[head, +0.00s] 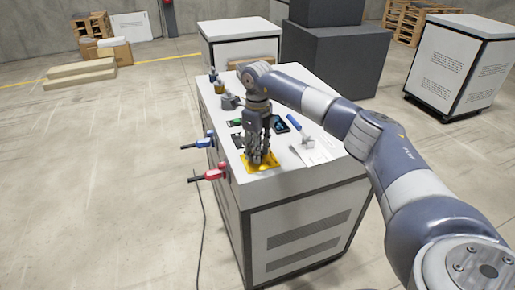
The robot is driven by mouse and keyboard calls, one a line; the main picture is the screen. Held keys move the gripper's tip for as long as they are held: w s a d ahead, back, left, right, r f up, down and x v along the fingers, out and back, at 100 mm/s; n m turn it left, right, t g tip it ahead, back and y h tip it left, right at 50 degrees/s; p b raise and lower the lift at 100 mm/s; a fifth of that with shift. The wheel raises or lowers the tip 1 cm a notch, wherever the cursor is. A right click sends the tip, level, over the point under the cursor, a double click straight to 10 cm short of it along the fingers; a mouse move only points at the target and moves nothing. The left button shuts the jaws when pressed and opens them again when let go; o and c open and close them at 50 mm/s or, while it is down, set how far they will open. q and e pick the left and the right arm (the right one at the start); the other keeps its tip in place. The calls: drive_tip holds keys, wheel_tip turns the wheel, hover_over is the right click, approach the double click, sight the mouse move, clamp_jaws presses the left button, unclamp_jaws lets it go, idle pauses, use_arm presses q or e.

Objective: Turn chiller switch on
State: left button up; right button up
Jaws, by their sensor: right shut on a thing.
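A yellow plate (273,166) lies on the near left corner of the white cabinet's top, and it looks like the base of the chiller switch. My right gripper (258,157) points straight down over this plate. Its fingers are shut on the small switch part at the plate's middle, which they mostly hide. I cannot tell which way the switch is set. My left gripper is not in view.
The white cabinet (310,183) also carries a dark device with a screen (280,124), a blue-handled tool (295,123) and several small items. A blue connector (203,143) and a red connector (214,174) stick out from its left side. Dark boxes stand behind.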

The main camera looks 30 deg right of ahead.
drive_tip(key=m+p, duration=0.1)
drive_tip(key=m, duration=0.3)
drive_tip(key=m+p, duration=0.1)
drive_tip(key=m, duration=0.3)
drive_tip(key=m+p, duration=0.1)
drive_tip(key=m, duration=0.3)
drive_tip(key=shift+r+m, duration=0.1)
drive_tip(key=shift+m, duration=0.2)
drive_tip(key=shift+m+p, duration=0.7)
drive_tip(key=shift+m, duration=1.2)
drive_tip(key=o, duration=1.1)
drive_tip(key=shift+r, duration=0.1)
wheel_tip(320, 180, up, 12)
drive_tip(key=shift+f, duration=0.2)
